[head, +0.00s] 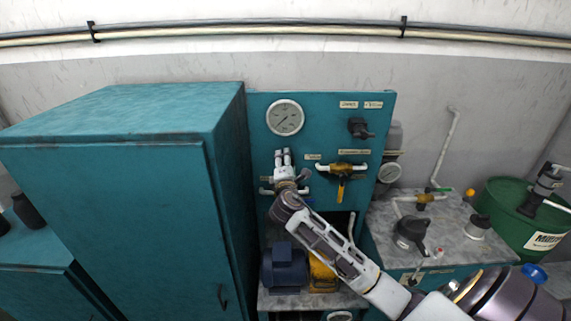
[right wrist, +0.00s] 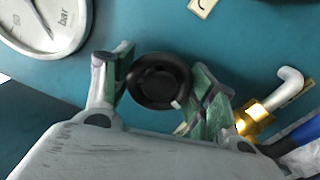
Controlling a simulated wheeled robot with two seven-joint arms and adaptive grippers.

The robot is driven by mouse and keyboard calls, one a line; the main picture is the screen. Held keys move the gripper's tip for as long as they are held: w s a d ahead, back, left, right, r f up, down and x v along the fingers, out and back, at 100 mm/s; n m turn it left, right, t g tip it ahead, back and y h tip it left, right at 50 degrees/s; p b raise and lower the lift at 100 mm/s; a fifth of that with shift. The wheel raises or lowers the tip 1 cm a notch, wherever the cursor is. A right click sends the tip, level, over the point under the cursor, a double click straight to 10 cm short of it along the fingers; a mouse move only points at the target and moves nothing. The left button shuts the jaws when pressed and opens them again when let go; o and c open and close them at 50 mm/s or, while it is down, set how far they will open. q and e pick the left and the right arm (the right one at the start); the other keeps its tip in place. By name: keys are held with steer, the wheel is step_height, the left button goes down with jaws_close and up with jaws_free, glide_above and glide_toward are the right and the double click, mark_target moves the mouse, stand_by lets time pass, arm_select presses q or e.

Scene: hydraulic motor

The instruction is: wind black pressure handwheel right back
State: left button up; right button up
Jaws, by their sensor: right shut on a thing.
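The black pressure handwheel (right wrist: 160,80) shows in the right wrist view as a round black knob with a recessed face and a small pale mark at its lower right rim. It stands in front of the teal panel. My right gripper (right wrist: 162,84) has one green-padded finger on each side of it and is shut on it. In the head view my right gripper (head: 284,165) is at the panel below the gauge and hides most of the handwheel. My left gripper is not in view.
A round pressure gauge (head: 285,117) is above my gripper. A yellow-handled valve (head: 341,180) and a black knob (head: 359,128) are to its right on the panel. A teal cabinet (head: 110,200) stands close on the left. A blue motor (head: 284,266) sits below.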

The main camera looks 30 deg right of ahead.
steer(key=shift+f+n, duration=0.1)
steer(key=shift+n, duration=1.9)
steer(key=o, duration=1)
steer(key=shift+s+a, duration=0.1)
steer(key=shift+v, duration=5.9)
